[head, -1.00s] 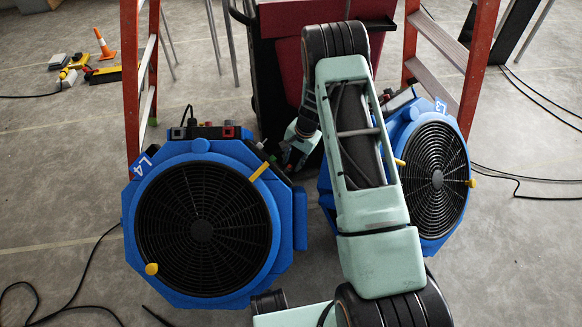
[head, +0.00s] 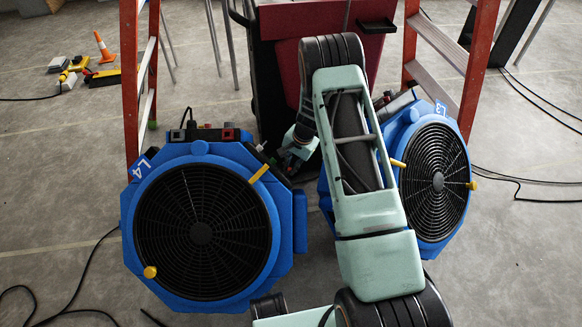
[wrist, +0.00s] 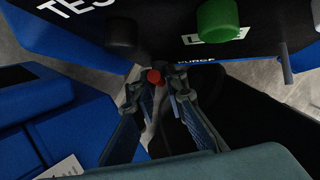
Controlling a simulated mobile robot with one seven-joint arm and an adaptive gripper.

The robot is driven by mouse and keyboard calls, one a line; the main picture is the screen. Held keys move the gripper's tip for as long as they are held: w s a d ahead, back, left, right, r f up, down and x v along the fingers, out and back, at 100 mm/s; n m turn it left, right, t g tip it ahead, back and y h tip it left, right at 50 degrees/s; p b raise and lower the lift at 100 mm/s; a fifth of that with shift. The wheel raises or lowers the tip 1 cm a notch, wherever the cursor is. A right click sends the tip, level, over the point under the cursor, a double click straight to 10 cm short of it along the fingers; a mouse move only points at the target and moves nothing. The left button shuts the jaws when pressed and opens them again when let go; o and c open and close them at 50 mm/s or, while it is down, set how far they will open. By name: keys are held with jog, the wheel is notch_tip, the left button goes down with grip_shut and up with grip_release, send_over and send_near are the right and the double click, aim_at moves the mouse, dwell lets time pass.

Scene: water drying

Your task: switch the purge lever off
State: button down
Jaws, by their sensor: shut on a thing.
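The blue drying unit marked L4 (head: 285,262) stands on the floor at the left in the head view, with small controls along its top. My gripper (wrist: 160,88) is at its upper right side, small and partly dark in the head view (head: 283,158). In the wrist view the fingers are closed around a lever with a red tip (wrist: 154,76), which shows between the fingertips beside the lettering PURGE (wrist: 196,62). The lever's shaft is mostly hidden by the fingers.
In the wrist view a green knob (wrist: 220,20) and a black knob (wrist: 122,36) sit near the gripper on the dark panel. A second blue unit, L3 (head: 415,118), stands to the right. Ladder legs (head: 130,80) and a red cart (head: 280,60) stand behind.

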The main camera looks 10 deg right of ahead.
jog(key=shift+s+d+f, duration=0.1)
jog(key=shift+d+f, duration=0.05)
jog(key=shift+f, duration=0.05)
jog(key=b, duration=0.2)
jog(key=n+t+y+b, duration=0.1)
jog(key=b, duration=0.1)
jog(key=shift+s+d+f, duration=0.15)
jog(key=shift+s+d, duration=0.05)
jog(key=shift+t, duration=0.3)
jog(key=c, duration=2)
grip_release()
jog(key=shift+a+r, duration=0.1)
jog(key=shift+r, duration=0.1)
jog(key=shift+r, duration=0.1)
